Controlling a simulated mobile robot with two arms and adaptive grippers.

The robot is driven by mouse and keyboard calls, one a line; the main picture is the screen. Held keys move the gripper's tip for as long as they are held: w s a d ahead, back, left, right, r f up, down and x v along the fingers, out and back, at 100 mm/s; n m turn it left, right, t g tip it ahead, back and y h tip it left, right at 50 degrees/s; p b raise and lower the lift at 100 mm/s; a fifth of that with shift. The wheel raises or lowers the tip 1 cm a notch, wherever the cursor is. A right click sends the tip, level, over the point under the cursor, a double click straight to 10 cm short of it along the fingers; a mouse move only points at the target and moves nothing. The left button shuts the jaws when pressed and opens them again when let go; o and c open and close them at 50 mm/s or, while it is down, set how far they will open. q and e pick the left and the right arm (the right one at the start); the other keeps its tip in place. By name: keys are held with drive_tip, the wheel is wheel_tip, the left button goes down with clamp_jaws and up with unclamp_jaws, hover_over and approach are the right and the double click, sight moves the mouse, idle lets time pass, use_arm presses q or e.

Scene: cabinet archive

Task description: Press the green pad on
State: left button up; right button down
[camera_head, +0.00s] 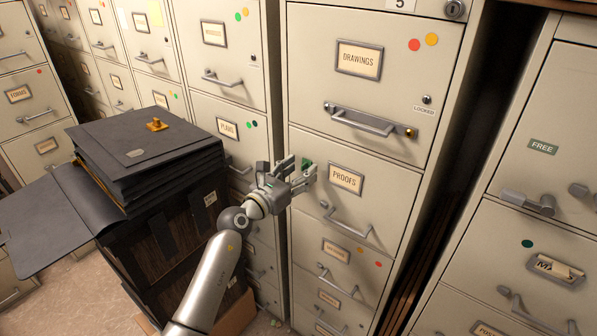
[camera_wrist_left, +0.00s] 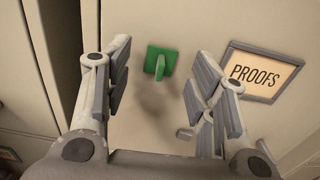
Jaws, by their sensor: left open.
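The green pad (camera_wrist_left: 158,61) is a small square on the cabinet drawer front, left of the PROOFS label (camera_wrist_left: 264,72). In the head view the green pad (camera_head: 306,163) shows just behind my fingertips, partly hidden. My left gripper (camera_head: 300,172) is open and empty in front of the PROOFS drawer. In the left wrist view the pad lies between the two spread fingers of my left gripper (camera_wrist_left: 160,90), apart from both. My right gripper is in neither view.
The PROOFS drawer handle (camera_head: 347,221) sticks out below right of my gripper. The DRAWINGS drawer handle (camera_head: 362,121) is above. A stack of dark folders (camera_head: 145,150) on dark boxes stands to the left of my arm. More cabinets (camera_head: 555,150) stand to the right.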

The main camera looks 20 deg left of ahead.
use_arm(q)
drive_tip(key=p+v, duration=0.2)
drive_tip(key=v, duration=0.4)
idle(0.9)
drive_tip(key=v, duration=1.2)
idle(0.4)
